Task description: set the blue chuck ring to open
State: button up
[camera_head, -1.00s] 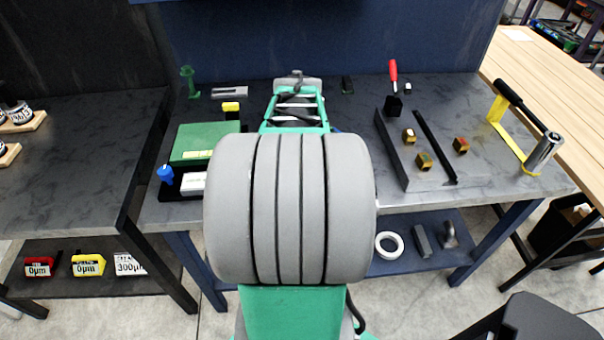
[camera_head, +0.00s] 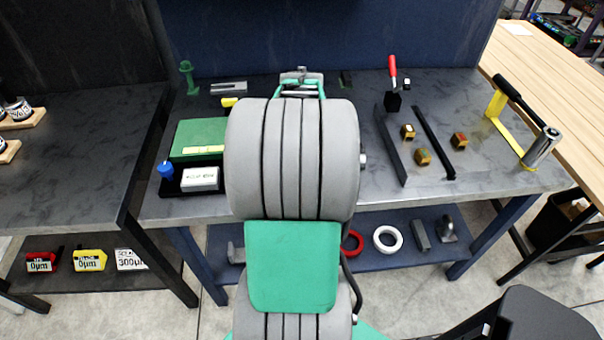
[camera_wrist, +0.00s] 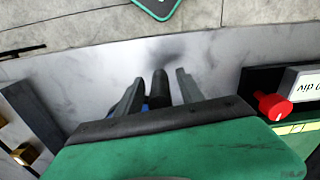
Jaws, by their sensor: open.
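In the wrist view my gripper (camera_wrist: 159,76) is open, its two grey fingers apart. A dark upright cylinder (camera_wrist: 160,90) stands between them, and I cannot tell whether either finger touches it. A little blue (camera_wrist: 146,106) shows low between the fingers beside the cylinder; it may be part of the blue chuck ring, but most is hidden and its setting cannot be read. In the head view my arm covers the middle of the bench, so neither the ring nor my fingertips show there.
On the bench (camera_head: 390,190) left of my arm are a green box (camera_head: 198,136), a white box (camera_head: 200,178) and a blue knob (camera_head: 166,170). A red knob (camera_wrist: 273,106) shows in the wrist view. Right are dark rails (camera_head: 436,143), brass blocks (camera_head: 459,140) and a black-handled tool (camera_head: 540,148).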

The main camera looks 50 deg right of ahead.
jog(key=shift+c, duration=0.2)
grip_shut()
dwell(1.1)
